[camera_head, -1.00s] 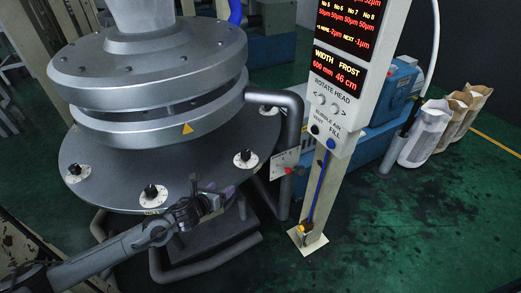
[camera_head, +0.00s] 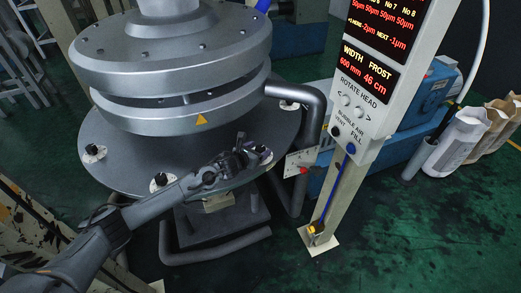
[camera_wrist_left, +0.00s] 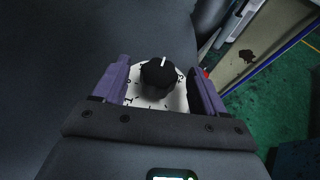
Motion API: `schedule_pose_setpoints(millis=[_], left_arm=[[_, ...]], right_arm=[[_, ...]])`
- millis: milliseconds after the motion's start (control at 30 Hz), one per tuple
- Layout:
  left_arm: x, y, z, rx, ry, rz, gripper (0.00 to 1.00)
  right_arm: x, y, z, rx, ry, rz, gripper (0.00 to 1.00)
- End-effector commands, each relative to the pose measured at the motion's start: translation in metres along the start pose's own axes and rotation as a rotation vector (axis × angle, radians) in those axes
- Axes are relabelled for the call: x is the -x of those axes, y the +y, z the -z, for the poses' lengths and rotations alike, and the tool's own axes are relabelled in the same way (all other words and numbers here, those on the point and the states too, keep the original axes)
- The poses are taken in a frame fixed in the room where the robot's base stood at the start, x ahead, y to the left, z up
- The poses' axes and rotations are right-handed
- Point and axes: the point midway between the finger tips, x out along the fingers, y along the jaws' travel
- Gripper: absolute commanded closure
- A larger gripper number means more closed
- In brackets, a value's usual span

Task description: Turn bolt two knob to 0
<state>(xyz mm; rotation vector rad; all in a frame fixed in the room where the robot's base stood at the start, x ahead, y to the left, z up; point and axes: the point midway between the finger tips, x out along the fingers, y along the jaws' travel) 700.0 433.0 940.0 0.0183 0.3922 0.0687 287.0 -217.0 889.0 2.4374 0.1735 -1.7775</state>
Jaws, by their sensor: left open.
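A black knob (camera_wrist_left: 158,75) with a white pointer line sits on a round white dial (camera_wrist_left: 146,97) with black marks. The pointer points toward the top of the left wrist view. My left gripper (camera_wrist_left: 159,66) is open, with a purple finger on each side of the knob and a gap on both sides. In the head view my left gripper (camera_head: 254,152) is over the dial at the right front of the grey round plate (camera_head: 130,176), hiding most of that knob. I cannot read which bolt this knob belongs to. My right gripper is not in view.
Other black knobs on white dials sit at the plate's front (camera_head: 160,181), left (camera_head: 95,152) and right back (camera_head: 289,105). A bent grey pipe (camera_head: 318,120) and a small panel with a red knob (camera_head: 303,169) stand close right. A display post (camera_head: 362,95) stands beyond.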

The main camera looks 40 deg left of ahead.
Motion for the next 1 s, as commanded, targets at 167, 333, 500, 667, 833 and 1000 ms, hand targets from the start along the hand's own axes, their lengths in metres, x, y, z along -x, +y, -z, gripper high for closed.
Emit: schedule_pose_setpoints(millis=[167, 333, 500, 667, 833, 1000], left_arm=[[-0.015, 0.000, 0.001, 0.001, 0.000, -0.001, 0.29], [-0.021, 0.000, 0.000, 0.001, 0.001, 0.001, 0.29], [-0.021, 0.000, 0.001, 0.000, 0.001, 0.001, 0.29], [-0.021, 0.000, 0.000, 0.000, 0.001, 0.000, 0.38], [-0.021, 0.000, 0.000, 0.000, 0.001, 0.000, 0.64], [-0.021, 0.000, 0.000, 0.000, 0.001, 0.000, 0.80]], right_arm=[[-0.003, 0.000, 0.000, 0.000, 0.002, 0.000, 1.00], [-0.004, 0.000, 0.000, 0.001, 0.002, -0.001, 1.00], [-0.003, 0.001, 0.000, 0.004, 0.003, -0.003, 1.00], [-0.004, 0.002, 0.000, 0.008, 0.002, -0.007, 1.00], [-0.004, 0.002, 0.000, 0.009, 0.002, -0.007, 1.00], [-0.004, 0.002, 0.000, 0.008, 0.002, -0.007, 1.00]])
